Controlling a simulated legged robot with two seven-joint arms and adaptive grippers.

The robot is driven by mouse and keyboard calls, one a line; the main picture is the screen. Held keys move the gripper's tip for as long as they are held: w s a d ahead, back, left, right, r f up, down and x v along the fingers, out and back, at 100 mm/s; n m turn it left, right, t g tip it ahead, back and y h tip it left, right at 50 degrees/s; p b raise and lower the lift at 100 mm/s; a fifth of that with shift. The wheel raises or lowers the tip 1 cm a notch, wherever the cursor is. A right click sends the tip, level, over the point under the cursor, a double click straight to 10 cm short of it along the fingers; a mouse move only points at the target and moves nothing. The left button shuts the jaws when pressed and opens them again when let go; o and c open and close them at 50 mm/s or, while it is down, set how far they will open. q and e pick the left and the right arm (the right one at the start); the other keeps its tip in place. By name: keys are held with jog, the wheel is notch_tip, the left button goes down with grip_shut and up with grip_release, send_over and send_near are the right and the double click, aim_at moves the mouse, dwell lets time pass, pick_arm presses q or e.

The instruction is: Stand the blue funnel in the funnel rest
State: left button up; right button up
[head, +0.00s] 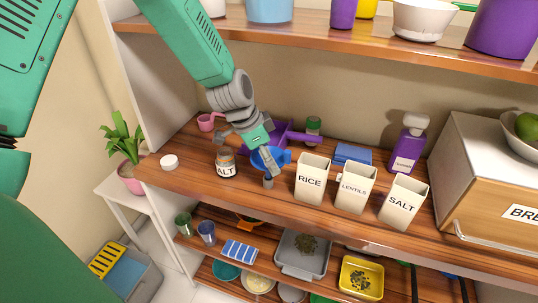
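The blue funnel (284,156) is at the middle of the upper counter, partly hidden by my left gripper (265,168). One of its fingers crosses in front of the funnel's bowl. I cannot tell whether the fingers hold the funnel or are only beside it. A purple stand (296,136), which looks like the funnel rest, is just behind the gripper and funnel and is partly covered by them. I cannot tell whether funnel and stand touch. My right gripper is not in view.
A salt jar (227,166) stands close left of the gripper. Bins for rice (311,181), lentils (355,190) and salt (402,204) stand to the right. Behind are a green-lidded jar (313,125) and a blue box (352,153). A shelf (330,31) hangs above.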

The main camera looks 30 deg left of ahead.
pick_arm(q)
jog(key=shift+f+b, duration=0.85)
jog(key=shift+f, duration=0.65)
jog(key=o, duration=1.6)
jog(key=shift+o, duration=0.2)
jog(key=shift+r, duration=0.1)
jog(key=shift+r, duration=0.25)
jog(key=v, duration=1)
jog(key=shift+s+a+r, duration=0.25)
jog(key=shift+s+r, duration=0.05)
jog(key=shift+r, duration=0.2)
